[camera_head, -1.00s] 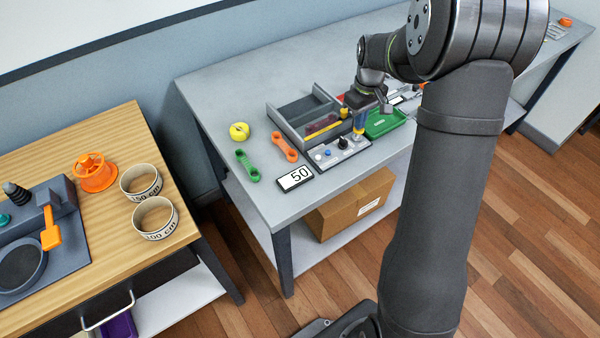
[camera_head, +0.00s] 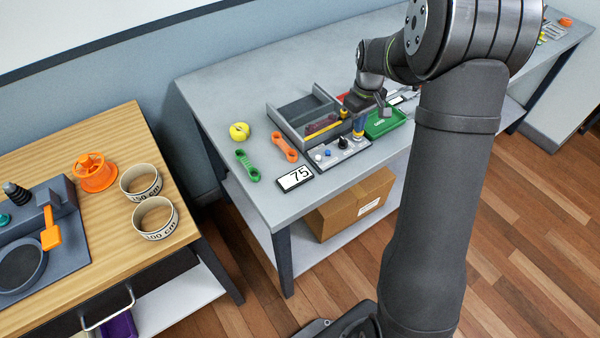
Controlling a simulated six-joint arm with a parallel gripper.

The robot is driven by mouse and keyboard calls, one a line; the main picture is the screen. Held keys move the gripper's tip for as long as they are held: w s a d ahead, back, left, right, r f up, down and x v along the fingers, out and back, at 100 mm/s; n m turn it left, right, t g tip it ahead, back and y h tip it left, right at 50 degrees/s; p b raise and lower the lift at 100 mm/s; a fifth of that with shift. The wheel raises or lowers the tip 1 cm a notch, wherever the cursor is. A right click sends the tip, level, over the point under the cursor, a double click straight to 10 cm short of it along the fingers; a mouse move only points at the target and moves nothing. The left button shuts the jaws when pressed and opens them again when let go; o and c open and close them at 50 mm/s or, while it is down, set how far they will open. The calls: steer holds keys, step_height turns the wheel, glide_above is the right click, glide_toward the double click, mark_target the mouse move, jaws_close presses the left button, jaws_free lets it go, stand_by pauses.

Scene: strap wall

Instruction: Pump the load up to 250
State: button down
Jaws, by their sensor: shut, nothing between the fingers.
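The display (camera_head: 295,178) at the table's front left edge reads 75. The control panel (camera_head: 338,151) lies to its right, with small blue and white buttons and a black knob (camera_head: 344,142). My gripper (camera_head: 358,130) is shut and empty, pointing down over the panel's right end. A blue and yellow piece shows at its lower end; I cannot tell whether this is my fingertips or part of the panel, nor whether they touch.
A grey divided tray (camera_head: 285,123) stands behind the panel, and a green tray (camera_head: 385,125) to the right. An orange link (camera_head: 284,147), a green link (camera_head: 247,165) and a yellow roll (camera_head: 239,131) lie left. The table's left back is clear.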

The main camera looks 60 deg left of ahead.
steer(key=shift+f, duration=0.45)
steer(key=shift+r, duration=1)
stand_by(0.5)
